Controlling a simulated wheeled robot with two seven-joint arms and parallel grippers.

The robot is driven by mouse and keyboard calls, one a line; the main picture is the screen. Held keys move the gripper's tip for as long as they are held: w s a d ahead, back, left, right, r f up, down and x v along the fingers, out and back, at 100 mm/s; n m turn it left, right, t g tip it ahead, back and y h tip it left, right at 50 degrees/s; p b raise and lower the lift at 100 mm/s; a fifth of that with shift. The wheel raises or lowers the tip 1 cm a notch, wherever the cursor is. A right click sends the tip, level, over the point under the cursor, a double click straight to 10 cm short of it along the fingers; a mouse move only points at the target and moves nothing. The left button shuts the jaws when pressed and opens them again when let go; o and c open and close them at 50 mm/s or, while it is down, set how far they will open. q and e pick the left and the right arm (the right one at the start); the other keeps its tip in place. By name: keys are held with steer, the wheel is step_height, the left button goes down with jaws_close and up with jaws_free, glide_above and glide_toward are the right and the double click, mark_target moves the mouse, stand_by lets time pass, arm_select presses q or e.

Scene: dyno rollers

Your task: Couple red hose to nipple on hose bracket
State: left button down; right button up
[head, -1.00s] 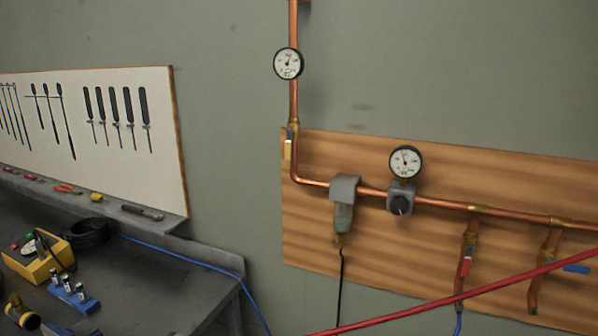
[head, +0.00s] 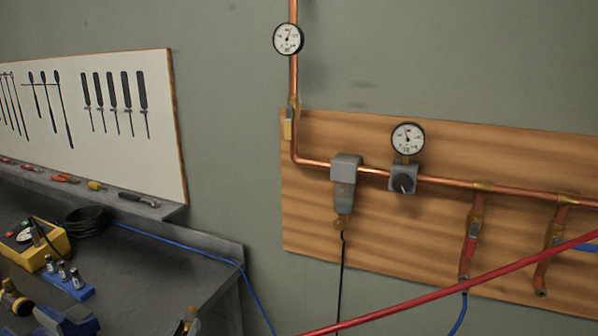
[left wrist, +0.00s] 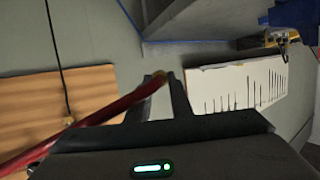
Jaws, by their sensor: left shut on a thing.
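The red hose (head: 440,287) runs across the lower right of the head view, from the right edge down to the bottom edge. My left gripper (left wrist: 162,92) is shut on the hose near that end. My right gripper is not in view.
Copper pipework (head: 445,182) with gauges and valves is fixed to a wooden board (head: 310,215). A black cable (head: 341,280) and a blue hose (head: 458,315) hang below it. At left, a grey workbench (head: 170,275) carries a yellow device (head: 40,247) and a blue socket holder (head: 68,284).

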arm_select(q)
steer(key=shift+s+d+m+h, duration=0.6)
steer(key=shift+s+d+h, duration=0.3)
steer(key=shift+d, duration=0.25)
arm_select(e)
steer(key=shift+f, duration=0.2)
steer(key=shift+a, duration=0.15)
arm_select(q)
steer(key=d+m+g+h, duration=0.8)
steer(key=d+m+h, duration=0.4)
steer(key=d, duration=0.6)
steer(key=shift+s+r+m+h, duration=0.15)
steer(key=shift+r+m+h, duration=0.15)
steer(key=shift+r+h, duration=0.1)
steer(key=shift+d, duration=0.1)
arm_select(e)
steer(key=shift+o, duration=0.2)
